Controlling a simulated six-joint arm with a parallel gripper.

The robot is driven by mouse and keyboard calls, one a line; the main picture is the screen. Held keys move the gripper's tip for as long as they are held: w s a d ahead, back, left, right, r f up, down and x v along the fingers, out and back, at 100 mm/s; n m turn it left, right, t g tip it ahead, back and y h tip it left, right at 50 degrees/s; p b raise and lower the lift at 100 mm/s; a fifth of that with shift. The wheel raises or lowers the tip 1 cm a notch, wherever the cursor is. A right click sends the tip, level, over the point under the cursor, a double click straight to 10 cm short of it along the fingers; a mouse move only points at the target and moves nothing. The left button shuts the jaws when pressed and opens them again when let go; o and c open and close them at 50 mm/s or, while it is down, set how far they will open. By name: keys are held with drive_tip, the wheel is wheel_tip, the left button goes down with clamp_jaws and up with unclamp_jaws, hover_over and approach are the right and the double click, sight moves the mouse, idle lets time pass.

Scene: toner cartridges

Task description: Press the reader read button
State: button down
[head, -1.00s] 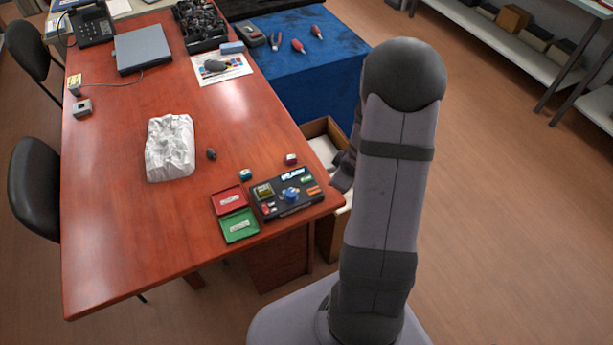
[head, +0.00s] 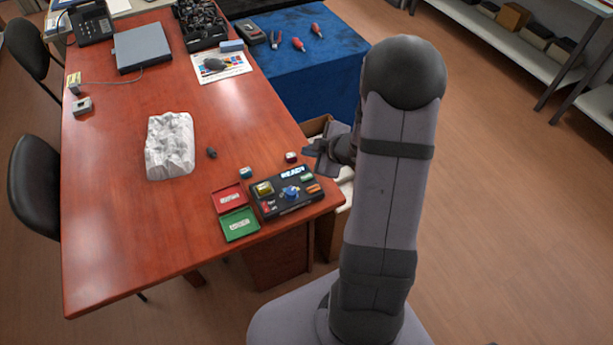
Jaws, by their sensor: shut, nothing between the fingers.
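The reader (head: 276,204) is a black box near the table's front right corner. Its lit display (head: 293,171) appears to say READY. On its top are a blue round part (head: 290,192), a yellowish square (head: 263,188), a green part (head: 307,177), an orange part (head: 313,188) and red parts (head: 267,207). The labels are too small to tell which is the read button. My gripper (head: 312,152) is shut and empty, up and to the right of the reader and apart from it. My arm hides part of its wrist.
A red tray (head: 217,194) and a green tray (head: 226,233) lie left of the reader. Two small cubes (head: 246,173) (head: 291,157) stand behind it. A crumpled white object (head: 170,145) lies mid-table. A cardboard box (head: 317,126) stands beyond the table's right edge.

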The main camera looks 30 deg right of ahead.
drive_tip(key=shift+f+b, duration=4.25)
drive_tip(key=shift+f, duration=0.15)
drive_tip(key=shift+f, duration=0.1)
drive_tip(key=shift+f+b, duration=0.3)
drive_tip(key=shift+f, duration=0.05)
drive_tip(key=shift+f+b, duration=0.3)
drive_tip(key=shift+f, duration=0.1)
drive_tip(key=shift+r, duration=0.2)
drive_tip(key=shift+r+p, duration=0.65)
drive_tip(key=shift+p, duration=0.25)
wheel_tip(320, 180, up, 5)
drive_tip(key=p, duration=0.5)
idle(0.3)
